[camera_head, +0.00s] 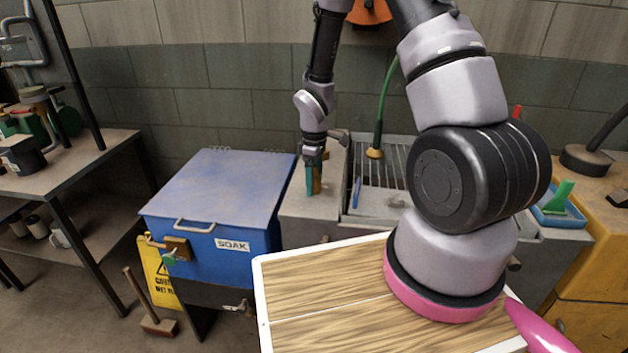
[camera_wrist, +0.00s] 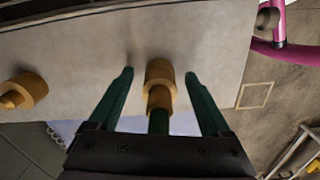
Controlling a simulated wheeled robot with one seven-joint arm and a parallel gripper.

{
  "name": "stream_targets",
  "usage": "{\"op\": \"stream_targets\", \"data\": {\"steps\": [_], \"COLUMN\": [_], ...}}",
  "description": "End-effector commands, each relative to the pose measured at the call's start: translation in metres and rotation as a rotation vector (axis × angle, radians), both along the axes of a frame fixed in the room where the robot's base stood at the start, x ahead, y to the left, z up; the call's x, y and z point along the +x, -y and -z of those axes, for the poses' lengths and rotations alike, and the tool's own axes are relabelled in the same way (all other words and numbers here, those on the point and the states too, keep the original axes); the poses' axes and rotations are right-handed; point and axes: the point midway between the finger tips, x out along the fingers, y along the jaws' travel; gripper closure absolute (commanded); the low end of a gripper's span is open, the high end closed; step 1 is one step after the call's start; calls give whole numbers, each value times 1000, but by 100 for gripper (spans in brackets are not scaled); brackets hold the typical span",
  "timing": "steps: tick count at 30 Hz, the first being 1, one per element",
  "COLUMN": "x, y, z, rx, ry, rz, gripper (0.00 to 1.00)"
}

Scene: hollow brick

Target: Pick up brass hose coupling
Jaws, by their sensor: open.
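My gripper (camera_head: 314,182) points down over the grey counter between the blue box and the sink. It is open, with its two green fingers (camera_wrist: 158,82) apart in the wrist view. A brass coupling (camera_wrist: 160,76) with a wide collar and a narrower neck lies between the fingers, with visible gaps on both sides. A dark green stem (camera_wrist: 159,121) shows below its neck, towards the palm. In the head view only a small orange-brown patch shows at the fingers. A second brass piece (camera_wrist: 24,91) sits at the left of the wrist view.
A blue box marked SOAK (camera_head: 215,200) stands left of the gripper. A grated sink (camera_head: 392,170) is to the right, with a green hose (camera_head: 386,85) ending in a brass tip above it. A wood-topped surface (camera_head: 325,290) is in front.

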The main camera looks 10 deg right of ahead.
Motion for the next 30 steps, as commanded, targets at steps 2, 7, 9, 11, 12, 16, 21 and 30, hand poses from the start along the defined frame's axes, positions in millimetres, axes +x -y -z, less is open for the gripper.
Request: {"op": "stream_targets", "data": {"steps": [2,7,9,11,12,16,21,30], "x": [0,0,0,0,0,0,0,1], "y": [0,0,0,0,0,0,0,1], "z": [5,6,6,6,6,6,6,-26], "rx": [0,0,0,0,0,0,0,1], "ry": [0,1,1,1,1,1,1,6], "rz": [0,1,1,1,1,1,1,3], "gripper": [18,18,21,44,60,100,100,100]}}
